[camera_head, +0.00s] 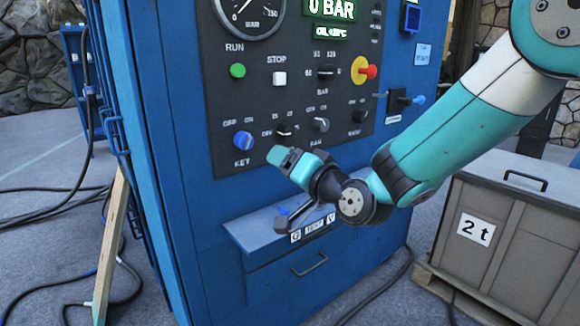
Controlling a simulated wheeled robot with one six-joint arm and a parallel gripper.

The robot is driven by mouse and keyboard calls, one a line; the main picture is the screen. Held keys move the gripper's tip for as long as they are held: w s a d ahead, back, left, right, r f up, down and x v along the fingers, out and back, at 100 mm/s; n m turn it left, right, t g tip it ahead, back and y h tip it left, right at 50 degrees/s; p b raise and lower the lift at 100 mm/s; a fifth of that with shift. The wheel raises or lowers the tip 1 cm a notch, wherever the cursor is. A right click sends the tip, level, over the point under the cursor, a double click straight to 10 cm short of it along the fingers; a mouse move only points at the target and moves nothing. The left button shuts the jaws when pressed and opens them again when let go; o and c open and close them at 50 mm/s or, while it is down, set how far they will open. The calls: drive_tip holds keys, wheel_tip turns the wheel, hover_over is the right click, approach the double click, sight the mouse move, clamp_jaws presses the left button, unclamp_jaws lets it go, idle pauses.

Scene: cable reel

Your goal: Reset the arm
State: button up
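My gripper (282,158) is at the end of the teal and white arm, which comes in from the upper right. It is in front of the lower part of the black control panel (290,80) on a blue cabinet. The gripper's tip is just right of the blue key knob (243,140) and below a small black selector (285,129). I cannot tell whether it touches anything. The fingers are small and seen from the side, so whether they are open or shut is unclear. Nothing held shows.
A small shelf (245,232) with a drawer handle sits below the gripper. The panel carries a green button (237,71), a white button (279,78) and a red-yellow emergency knob (364,70). A "2 t" crate (510,235) stands right. Cables (40,215) and a wooden prop (110,245) are left.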

drive_tip(key=shift+s, duration=0.1)
drive_tip(key=s+d+f+n+g+h, duration=0.1)
drive_tip(key=s+d+n+g+h, duration=0.25)
drive_tip(key=s, duration=0.65)
drive_tip(key=s+d+f+n+g, duration=0.1)
drive_tip(key=s+d+n+g, duration=0.4)
drive_tip(key=s, duration=0.6)
drive_tip(key=s+d+f+n+g+h, duration=0.1)
drive_tip(key=s+d+f+g+h, duration=0.1)
drive_tip(key=s+g, duration=0.6)
wheel_tip(320, 180, up, 14)
drive_tip(key=s+t+p, duration=0.1)
drive_tip(key=s+p, duration=0.1)
drive_tip(key=p, duration=1.1)
drive_tip(key=shift+s+d+f+p, duration=0.15)
drive_tip(key=shift+s+d+p, duration=0.1)
drive_tip(key=shift+p, duration=0.05)
